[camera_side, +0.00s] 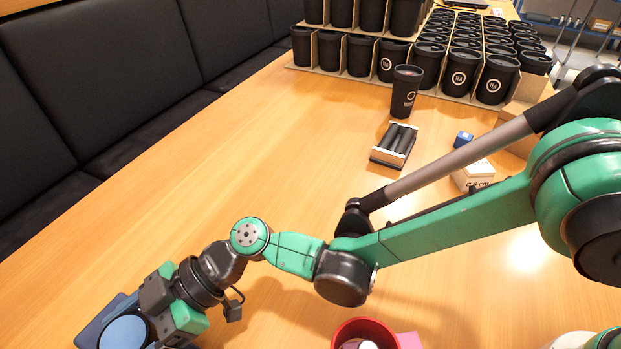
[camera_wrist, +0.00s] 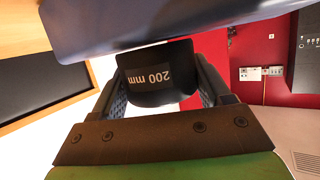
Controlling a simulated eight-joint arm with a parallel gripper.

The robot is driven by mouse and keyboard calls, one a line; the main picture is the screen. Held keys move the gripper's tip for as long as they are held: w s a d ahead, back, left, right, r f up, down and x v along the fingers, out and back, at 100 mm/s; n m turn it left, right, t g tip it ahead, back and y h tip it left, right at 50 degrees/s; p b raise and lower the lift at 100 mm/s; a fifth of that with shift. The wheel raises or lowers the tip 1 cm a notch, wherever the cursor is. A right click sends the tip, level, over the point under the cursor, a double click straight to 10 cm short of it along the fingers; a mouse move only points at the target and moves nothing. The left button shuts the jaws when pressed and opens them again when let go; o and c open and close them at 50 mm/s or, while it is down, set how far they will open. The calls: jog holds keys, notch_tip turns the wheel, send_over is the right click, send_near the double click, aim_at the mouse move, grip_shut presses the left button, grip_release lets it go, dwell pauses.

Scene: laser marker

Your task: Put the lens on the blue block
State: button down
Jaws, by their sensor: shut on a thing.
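My gripper (camera_wrist: 160,68) is shut on a black lens (camera_wrist: 155,88) marked "200 mm", seen between its two fingers in the wrist view. The label appears upside down there.
A white box (camera_side: 473,175) stands near the small blue block. A tray of black cylinders (camera_side: 395,146) and a black cup (camera_side: 405,91) lie farther back, before many lidded cups. A red container (camera_side: 366,331) is at the front edge. The table's left middle is clear.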

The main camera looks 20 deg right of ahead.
grip_release()
jog(key=shift+f, duration=0.1)
jog(key=shift+r, duration=0.2)
jog(key=w+d+r+m+t+h, duration=0.1)
jog(key=w+d+r+m+t, duration=0.2)
jog(key=d, duration=0.7)
jog(key=w+d+r+m+t+h, duration=0.1)
jog(key=w+d+r+m+h, duration=0.2)
jog(key=d, duration=0.7)
jog(key=s+d+r+m+t+h, duration=0.1)
jog(key=d+m+t+h, duration=0.2)
jog(key=d+m, duration=0.4)
jog(key=s+d+r+m+t+h, duration=0.1)
jog(key=d+m+h, duration=0.5)
jog(key=d, duration=1.2)
jog(key=s+m+t, duration=0.1)
jog(key=t, duration=0.1)
jog(key=shift+s+d+r+t, duration=0.15)
jog(key=shift+d+t, duration=0.15)
